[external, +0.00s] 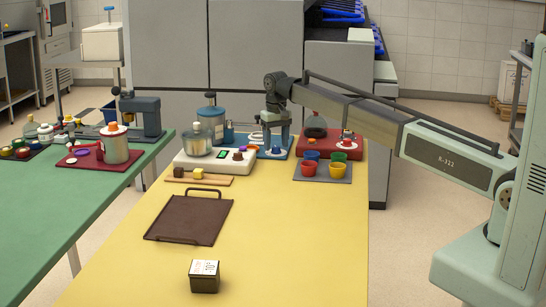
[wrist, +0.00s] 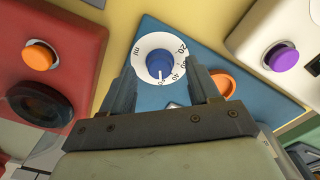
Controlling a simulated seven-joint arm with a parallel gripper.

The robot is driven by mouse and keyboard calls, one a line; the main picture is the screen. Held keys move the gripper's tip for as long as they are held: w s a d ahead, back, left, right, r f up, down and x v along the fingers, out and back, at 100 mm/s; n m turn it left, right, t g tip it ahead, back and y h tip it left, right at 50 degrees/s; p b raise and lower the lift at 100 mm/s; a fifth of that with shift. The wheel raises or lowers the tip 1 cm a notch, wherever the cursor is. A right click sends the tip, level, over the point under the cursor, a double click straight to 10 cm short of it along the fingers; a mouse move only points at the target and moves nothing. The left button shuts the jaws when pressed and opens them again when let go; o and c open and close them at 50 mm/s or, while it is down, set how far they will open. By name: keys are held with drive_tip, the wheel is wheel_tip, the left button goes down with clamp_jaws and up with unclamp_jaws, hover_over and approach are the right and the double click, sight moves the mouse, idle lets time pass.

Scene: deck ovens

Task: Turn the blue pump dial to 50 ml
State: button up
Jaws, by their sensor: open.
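A pale mark on the knob points toward the lower part of the ring, where the numbers are too small to read surely. The ring sits on a blue base (wrist: 165,95). My gripper (wrist: 163,78) is open, its two fingers at either side of the dial; I cannot tell whether they touch it. In the external view the dial (external: 276,150) shows just below my gripper (external: 277,140) on the blue base.
A red machine (external: 313,153) stands right of the blue base. A white machine (external: 212,164) with a metal bowl stands left. An orange ring (wrist: 222,82) is close to one finger. Coloured cups (external: 338,170) stand in front.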

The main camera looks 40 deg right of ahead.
sight(276, 147)
drive_tip(key=shift+f, duration=0.55)
drive_tip(key=shift+c, duration=0.2)
drive_tip(key=c, duration=1)
drive_tip(key=shift+n, duration=0.6)
drive_tip(key=o, duration=1)
drive_tip(key=shift+o, duration=0.2)
wheel_tip(276, 147, up, 14)
